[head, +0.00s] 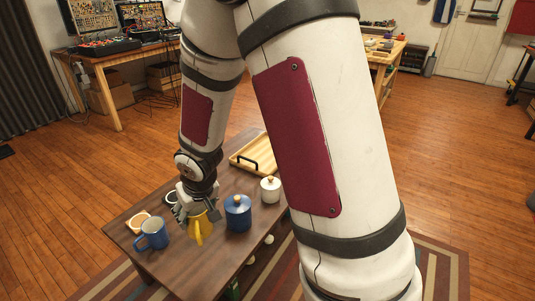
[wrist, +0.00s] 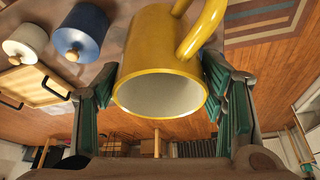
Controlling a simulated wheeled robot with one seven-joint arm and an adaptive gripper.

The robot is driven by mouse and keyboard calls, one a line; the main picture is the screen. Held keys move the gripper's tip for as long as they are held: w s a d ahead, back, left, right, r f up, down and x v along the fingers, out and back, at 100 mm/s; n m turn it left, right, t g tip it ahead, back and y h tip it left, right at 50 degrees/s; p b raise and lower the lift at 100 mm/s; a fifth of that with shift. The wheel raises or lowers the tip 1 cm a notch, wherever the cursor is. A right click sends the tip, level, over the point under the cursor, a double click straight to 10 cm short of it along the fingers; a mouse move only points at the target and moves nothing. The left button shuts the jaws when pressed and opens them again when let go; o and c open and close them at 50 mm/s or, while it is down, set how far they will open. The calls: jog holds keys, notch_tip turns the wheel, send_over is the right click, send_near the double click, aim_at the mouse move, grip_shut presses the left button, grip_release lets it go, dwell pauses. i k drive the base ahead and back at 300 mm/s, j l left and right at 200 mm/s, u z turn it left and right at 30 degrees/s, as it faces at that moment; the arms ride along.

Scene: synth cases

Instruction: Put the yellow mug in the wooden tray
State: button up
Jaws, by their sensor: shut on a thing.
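The yellow mug (head: 199,229) is held between the fingers of my gripper (head: 194,207), over the front part of the dark wooden table (head: 178,261). In the wrist view, the mug (wrist: 160,62) fills the space between the green-padded fingers, its open rim facing the camera and its handle at the upper right. I cannot tell whether its base touches the table. The wooden tray (head: 258,149) lies at the far end of the table, partly hidden by my arm. It looks empty where visible, with a black handle. The tray also shows in the wrist view (wrist: 33,86).
A blue lidded jar (head: 238,214) and a white lidded jar (head: 270,190) stand right of the mug, between it and the tray. A blue mug (head: 152,234) and an orange-and-white item (head: 139,222) are to the left. A dark-rimmed item (head: 172,198) sits behind my gripper.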

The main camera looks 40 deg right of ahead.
aim_at(262, 162)
jog(key=i+l, duration=0.15)
jog(key=l, duration=0.25)
jog(key=i+l, duration=0.2)
jog(key=l, duration=0.2)
jog(key=i+l, duration=0.15)
jog(key=l, duration=0.25)
jog(key=i+l, duration=0.15)
jog(key=l, duration=0.25)
jog(key=i+l, duration=0.15)
jog(key=l, duration=0.25)
jog(key=i+l, duration=0.2)
jog(key=l, duration=0.2)
